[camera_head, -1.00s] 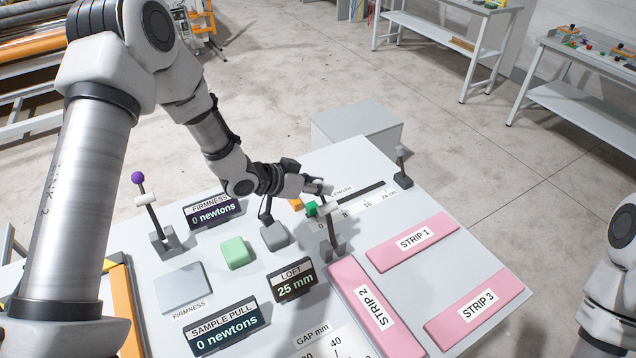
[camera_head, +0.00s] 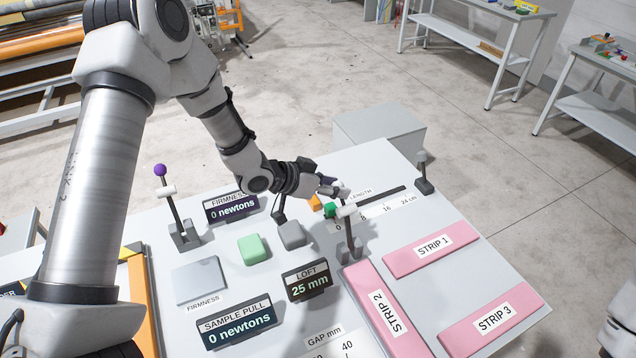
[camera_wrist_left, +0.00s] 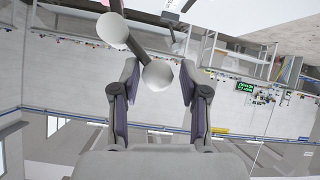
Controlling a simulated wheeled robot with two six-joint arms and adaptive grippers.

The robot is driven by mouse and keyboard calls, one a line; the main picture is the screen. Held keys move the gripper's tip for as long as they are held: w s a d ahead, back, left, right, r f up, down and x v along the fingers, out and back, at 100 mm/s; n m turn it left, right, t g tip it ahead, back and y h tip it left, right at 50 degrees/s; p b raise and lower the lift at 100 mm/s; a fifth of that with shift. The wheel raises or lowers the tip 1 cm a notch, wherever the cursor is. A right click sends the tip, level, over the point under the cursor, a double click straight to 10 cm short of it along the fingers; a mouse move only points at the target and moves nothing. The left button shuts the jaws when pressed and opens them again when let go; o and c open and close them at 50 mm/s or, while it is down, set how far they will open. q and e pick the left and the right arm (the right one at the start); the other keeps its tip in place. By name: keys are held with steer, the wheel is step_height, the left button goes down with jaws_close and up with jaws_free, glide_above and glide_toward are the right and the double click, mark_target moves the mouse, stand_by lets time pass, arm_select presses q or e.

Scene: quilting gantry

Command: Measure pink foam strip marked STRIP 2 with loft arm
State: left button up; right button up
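The pink foam strip marked STRIP 2 (camera_head: 372,297) lies flat on the grey panel. Its far end is beside the foot of the loft arm (camera_head: 346,238), a dark upright lever with a white crosspiece and a green knob (camera_head: 330,210). The LOFT display (camera_head: 307,281) reads 25 mm. My left gripper (camera_head: 335,189) is just behind the lever's top. In the left wrist view my left gripper (camera_wrist_left: 158,98) has its fingers apart, with a white rounded piece in front of the gap. I cannot tell whether they touch.
STRIP 1 (camera_head: 432,247) and STRIP 3 (camera_head: 490,320) lie on the panel's right. A purple-knobbed lever (camera_head: 170,205), a green block (camera_head: 254,249) and a grey block (camera_head: 291,234) stand left of the loft arm. A LENGTH slider (camera_head: 380,199) is behind it.

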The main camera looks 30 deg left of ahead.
arm_select(q)
steer(key=v, duration=1)
steer(key=shift+s, duration=0.3)
steer(key=shift+a+r, duration=0.15)
